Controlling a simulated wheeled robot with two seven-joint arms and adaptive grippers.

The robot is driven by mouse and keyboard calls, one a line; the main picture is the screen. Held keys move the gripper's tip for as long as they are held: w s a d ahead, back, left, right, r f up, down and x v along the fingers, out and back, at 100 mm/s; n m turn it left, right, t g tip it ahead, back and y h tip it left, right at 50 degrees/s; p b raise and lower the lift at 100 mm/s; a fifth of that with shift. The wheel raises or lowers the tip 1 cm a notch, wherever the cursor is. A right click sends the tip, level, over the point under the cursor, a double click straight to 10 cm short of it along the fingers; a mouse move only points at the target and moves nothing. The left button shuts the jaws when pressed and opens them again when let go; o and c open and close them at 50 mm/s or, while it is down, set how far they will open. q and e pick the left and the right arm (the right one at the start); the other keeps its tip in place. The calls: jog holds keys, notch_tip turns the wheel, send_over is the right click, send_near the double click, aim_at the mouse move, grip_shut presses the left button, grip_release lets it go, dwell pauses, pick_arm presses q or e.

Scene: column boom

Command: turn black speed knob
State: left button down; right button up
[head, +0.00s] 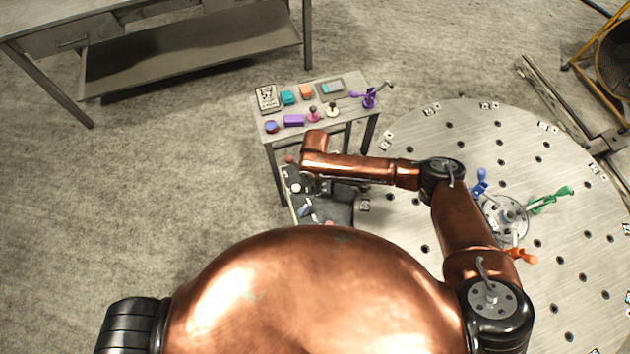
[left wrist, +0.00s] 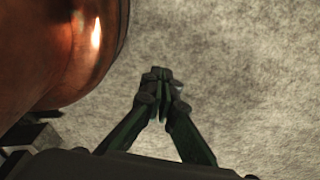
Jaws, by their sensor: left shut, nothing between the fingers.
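No black speed knob can be made out for certain. A dark unit (head: 340,211) with small light, blue and reddish parts stands below the small table, partly hidden by my right arm. My left gripper (left wrist: 160,82) shows in the left wrist view, its fingers together with nothing between them, above bare grey floor. It is out of the head view. My right arm reaches in from the right in the head view and bends beside the small table. Its gripper cannot be made out.
The small table (head: 268,128) carries several coloured controls, including a purple lever (head: 369,99), a purple block (head: 293,121) and a teal block (head: 289,98). A large round perforated plate (head: 452,125) with coloured clamps lies right. A grey workbench (head: 190,58) stands back left. The left floor is clear.

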jog(key=shift+w, duration=0.1)
jog(key=c, duration=0.6)
jog(key=shift+c, duration=1)
jog(key=c, duration=0.3)
jog(key=shift+c, duration=0.3)
jog(key=shift+r+m+p, duration=0.1)
jog(key=shift+m+p, duration=0.3)
jog(key=shift+p, duration=0.2)
jog(key=m+p, duration=0.4)
jog(key=shift+r, duration=0.1)
jog(key=m+p, duration=0.2)
jog(key=shift+m+p, duration=0.3)
jog(key=shift+m, duration=0.1)
jog(key=m+p, duration=0.3)
jog(key=m, duration=0.2)
jog(key=shift+p, duration=0.35)
pick_arm(q)
notch_tip(320, 180, up, 14)
jog(key=w+p, duration=0.1)
jog(key=p, duration=0.1)
jog(key=shift+d, duration=0.15)
pick_arm(e)
jog(key=m, duration=0.5)
jog(key=shift+f, duration=0.2)
